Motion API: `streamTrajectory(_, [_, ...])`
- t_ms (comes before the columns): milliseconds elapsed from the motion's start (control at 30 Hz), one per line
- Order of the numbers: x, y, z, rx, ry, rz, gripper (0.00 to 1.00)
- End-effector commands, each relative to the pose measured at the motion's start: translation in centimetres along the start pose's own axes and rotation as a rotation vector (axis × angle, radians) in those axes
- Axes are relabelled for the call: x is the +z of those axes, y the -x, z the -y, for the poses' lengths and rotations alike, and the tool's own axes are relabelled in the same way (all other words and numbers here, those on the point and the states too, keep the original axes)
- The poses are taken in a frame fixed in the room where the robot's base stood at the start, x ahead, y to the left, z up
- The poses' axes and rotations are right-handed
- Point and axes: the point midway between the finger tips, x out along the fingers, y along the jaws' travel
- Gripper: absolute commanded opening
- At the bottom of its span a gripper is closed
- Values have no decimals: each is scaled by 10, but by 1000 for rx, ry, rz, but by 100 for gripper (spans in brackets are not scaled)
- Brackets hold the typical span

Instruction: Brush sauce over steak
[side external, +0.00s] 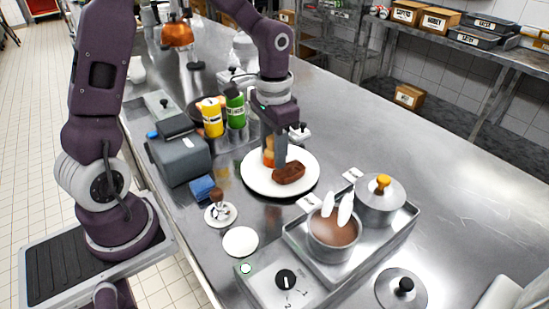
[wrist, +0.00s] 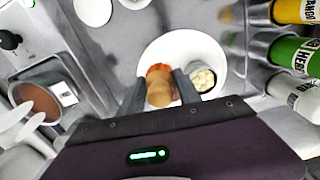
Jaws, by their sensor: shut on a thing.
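The brown steak (side external: 289,173) lies on a round white plate (side external: 255,178), right beside my fingertips. My gripper (side external: 275,160) is low over the plate. In the wrist view, my gripper (wrist: 160,92) is shut on a tan, rounded thing (wrist: 159,88), with an orange-red part at its far side. It also shows in the side view (side external: 268,143); I cannot tell whether it is the brush. The steak is not clear in the wrist view. A pot of brown sauce (side external: 333,232) stands on the burner unit, with white utensil-like shapes in it.
Yellow (side external: 211,117) and green (side external: 235,108) bottles stand behind the plate. A brown-topped tool (side external: 217,196) stands on a small saucer. A lidded pot (side external: 380,200) is at the right.

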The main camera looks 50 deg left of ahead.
Motion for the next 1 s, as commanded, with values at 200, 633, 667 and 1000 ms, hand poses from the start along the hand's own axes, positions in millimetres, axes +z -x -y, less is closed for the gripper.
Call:
streamTrajectory(200, [-1,20,0,-1,-1,-3,2])
streamTrajectory(633, [0,36,0,0,-1,-1,2])
streamTrajectory(667, [0,36,0,0,-1,-1,2])
streamTrajectory(1000, [2,34,-2,1,-21,-1,2])
